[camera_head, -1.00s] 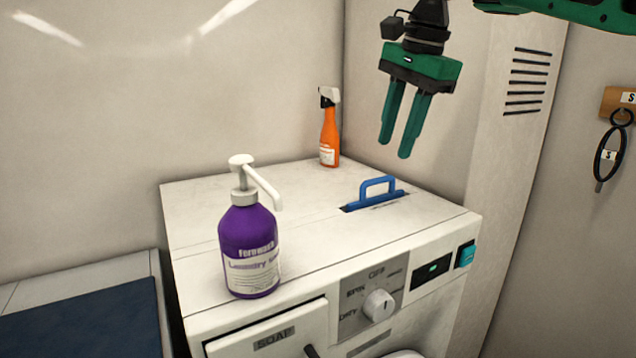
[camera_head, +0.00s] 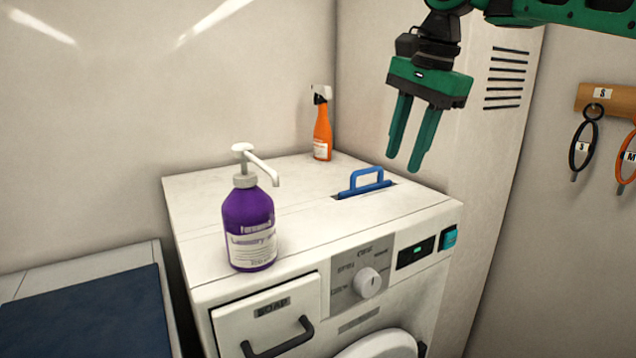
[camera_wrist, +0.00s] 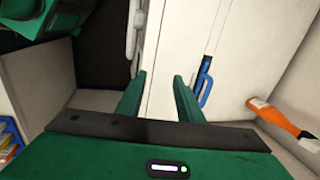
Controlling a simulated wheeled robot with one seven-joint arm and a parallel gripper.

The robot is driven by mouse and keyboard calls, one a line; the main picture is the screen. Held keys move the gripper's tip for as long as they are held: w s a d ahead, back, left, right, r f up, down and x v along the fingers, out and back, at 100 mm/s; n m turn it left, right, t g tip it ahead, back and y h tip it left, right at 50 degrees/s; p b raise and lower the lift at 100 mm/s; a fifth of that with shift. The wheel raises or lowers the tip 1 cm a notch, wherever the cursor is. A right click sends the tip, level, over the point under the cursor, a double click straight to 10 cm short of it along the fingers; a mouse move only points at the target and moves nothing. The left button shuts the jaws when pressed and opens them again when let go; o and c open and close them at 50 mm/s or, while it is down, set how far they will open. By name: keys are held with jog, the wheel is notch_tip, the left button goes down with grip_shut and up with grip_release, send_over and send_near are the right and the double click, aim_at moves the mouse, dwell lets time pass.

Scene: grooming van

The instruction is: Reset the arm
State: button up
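My gripper (camera_head: 416,168) is green with two long fingers pointing down. It hangs in the air above the right rear of the white washing machine (camera_head: 200,215), to the right of the blue handle (camera_head: 362,181). The fingers are apart with nothing between them. In the wrist view my gripper (camera_wrist: 160,78) also shows a gap between its fingers, with the machine's white top (camera_wrist: 180,60) beyond. The blue handle (camera_wrist: 205,82) shows just right of the fingers there.
A purple pump bottle (camera_head: 249,225) stands on the machine's front left. An orange spray bottle (camera_head: 322,132) stands at its back; it shows in the wrist view (camera_wrist: 275,118) too. A soap drawer (camera_head: 265,318) is at the front. Loops hang from a wall rack (camera_head: 590,98) at right.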

jog(key=s+d+f+n, duration=0.1)
jog(key=s+d+f, duration=0.4)
jog(key=d+f, duration=0.45)
jog(key=s+d+f+n+g, duration=0.1)
jog(key=s+d+f+n, duration=0.1)
jog(key=s+d+f, duration=0.5)
jog(key=s+d+f+n+g+h, duration=0.1)
jog(key=s+d+f, duration=0.7)
jog(key=s+f, duration=0.4)
jog(key=s, duration=0.4)
jog(key=shift+d+n+g, duration=0.3)
jog(key=shift+n, duration=0.1)
jog(key=shift+w+f+h, duration=0.2)
jog(key=shift+w+h, duration=0.1)
jog(key=shift+w, duration=0.25)
jog(key=shift+a, duration=0.1)
jog(key=shift+c, duration=0.4)
